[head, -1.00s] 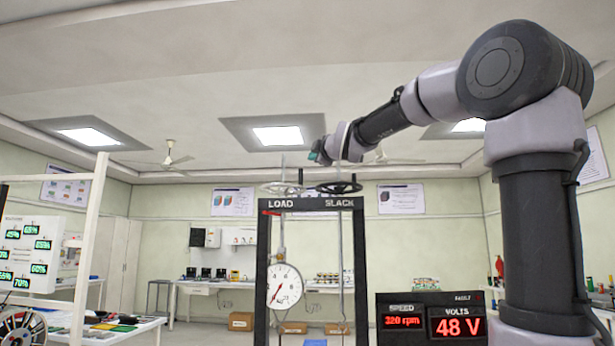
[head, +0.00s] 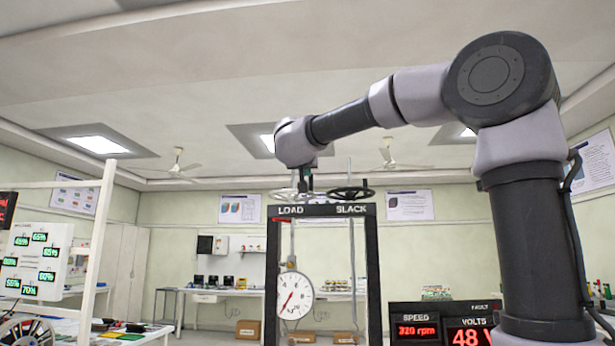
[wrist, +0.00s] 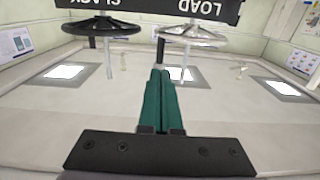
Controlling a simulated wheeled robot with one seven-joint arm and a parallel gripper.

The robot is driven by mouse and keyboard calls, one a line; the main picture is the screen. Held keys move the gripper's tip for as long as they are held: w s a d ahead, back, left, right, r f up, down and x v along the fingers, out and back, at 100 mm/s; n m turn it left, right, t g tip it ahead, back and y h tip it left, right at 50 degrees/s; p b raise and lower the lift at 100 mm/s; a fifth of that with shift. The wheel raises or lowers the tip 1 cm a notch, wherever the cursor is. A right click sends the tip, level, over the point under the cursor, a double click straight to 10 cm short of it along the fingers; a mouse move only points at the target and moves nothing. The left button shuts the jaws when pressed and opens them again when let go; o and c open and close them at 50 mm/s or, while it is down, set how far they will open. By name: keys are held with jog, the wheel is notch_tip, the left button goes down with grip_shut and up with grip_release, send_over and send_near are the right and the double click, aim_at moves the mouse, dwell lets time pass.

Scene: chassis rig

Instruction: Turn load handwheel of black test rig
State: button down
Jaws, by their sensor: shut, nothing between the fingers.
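My gripper (head: 305,178) points down over the right side of this wheel. In the wrist view its green fingers (wrist: 160,75) are together and empty, their tips lined up with the handle. I cannot tell whether they touch it.
A black SLACK handwheel (head: 351,193) sits close on the right. A round dial gauge (head: 293,295) hangs inside the frame. A display box (head: 440,322) reads 320 rpm and 48 V at lower right. A white rack (head: 98,250) stands at left.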

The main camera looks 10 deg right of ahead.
aim_at(312, 184)
jog(key=x, duration=1.2)
jog(key=shift+w+d, duration=0.1)
jog(key=shift+w, duration=0.1)
jog(key=shift+d, duration=0.1)
jog(key=shift+w+d, duration=0.6)
jog(key=shift+d, duration=0.3)
jog(key=shift+s, duration=0.1)
